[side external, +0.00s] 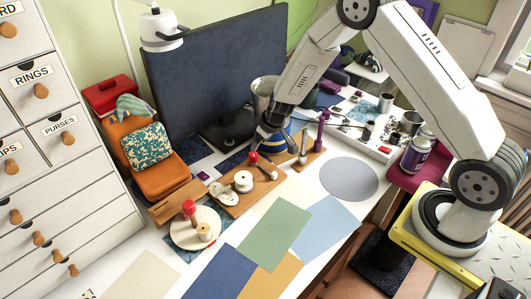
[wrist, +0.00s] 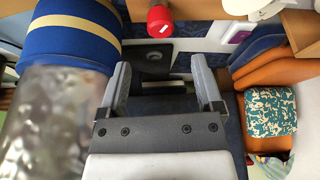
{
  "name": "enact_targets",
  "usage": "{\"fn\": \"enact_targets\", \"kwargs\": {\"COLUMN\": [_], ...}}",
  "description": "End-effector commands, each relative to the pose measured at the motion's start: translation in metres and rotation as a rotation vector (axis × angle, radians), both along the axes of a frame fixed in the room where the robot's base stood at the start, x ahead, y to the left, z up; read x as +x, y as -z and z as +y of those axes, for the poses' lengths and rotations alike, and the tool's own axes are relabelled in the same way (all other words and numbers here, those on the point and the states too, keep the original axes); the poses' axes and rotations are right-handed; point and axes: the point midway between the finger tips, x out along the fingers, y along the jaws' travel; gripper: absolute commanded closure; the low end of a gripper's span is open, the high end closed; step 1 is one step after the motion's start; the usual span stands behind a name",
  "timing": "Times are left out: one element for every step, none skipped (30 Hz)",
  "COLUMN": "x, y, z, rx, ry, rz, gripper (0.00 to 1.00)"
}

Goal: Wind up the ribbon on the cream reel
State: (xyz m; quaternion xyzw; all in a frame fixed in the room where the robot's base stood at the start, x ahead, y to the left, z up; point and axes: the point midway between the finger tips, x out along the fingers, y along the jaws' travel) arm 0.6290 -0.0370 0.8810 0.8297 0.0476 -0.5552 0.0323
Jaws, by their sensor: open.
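In the side view, the cream reel (side external: 243,178) stands on a wooden board (side external: 236,209) in the middle of the desk. A red knob (side external: 253,158) is at the board's far side; a red knob also shows near the top of the wrist view (wrist: 160,21). I cannot make out a loose ribbon or whether the knob joins the reel. My gripper (side external: 266,146) is above the desk just behind the red knob. In the wrist view my gripper (wrist: 162,75) has its fingers apart with nothing between them, and the knob lies beyond the fingertips.
A blue-and-yellow striped round thing (wrist: 70,38) and a shiny metal container are close beside my gripper. A round board (side external: 183,240) with a red-topped peg stands at the front left. An orange chair with a patterned cushion (side external: 146,146) is behind. Coloured sheets (side external: 275,235) cover the front.

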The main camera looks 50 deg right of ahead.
Motion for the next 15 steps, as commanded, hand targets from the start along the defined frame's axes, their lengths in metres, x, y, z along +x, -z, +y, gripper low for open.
{"fn": "enact_targets", "kwargs": {"x": [0.0,0.0,0.0,0.0,0.0,0.0,0.0,0.001,0.001,0.002,0.003,0.005,0.006,0.008,0.011], "y": [0.0,0.0,0.0,0.0,0.0,0.0,0.0,0.0,0.0,0.0,0.0,0.001,0.001,0.001,0.001], "z": [0.0,0.0,0.0,0.0,0.0,0.0,0.0,0.0,0.001,0.002,0.002,0.004,0.005,0.007,0.009], "rx": [0.0,0.0,0.0,0.0,0.0,0.0,0.001,0.0,-0.001,-0.001,-0.001,-0.002,-0.003,-0.005,-0.009], "ry": [0.0,0.0,0.0,0.0,0.0,0.0,-0.001,-0.004,-0.013,-0.022,-0.033,-0.056,-0.077,-0.103,-0.143], "rz": [0.0,0.0,0.0,0.0,0.0,0.0,0.0,0.001,0.002,0.003,0.006,0.012,0.016,0.022,0.031], "gripper": [0.16,0.16,0.16,0.16,0.16,0.16,0.16,0.16,0.16,0.16,0.16,0.16,0.16,0.16,0.16]}}
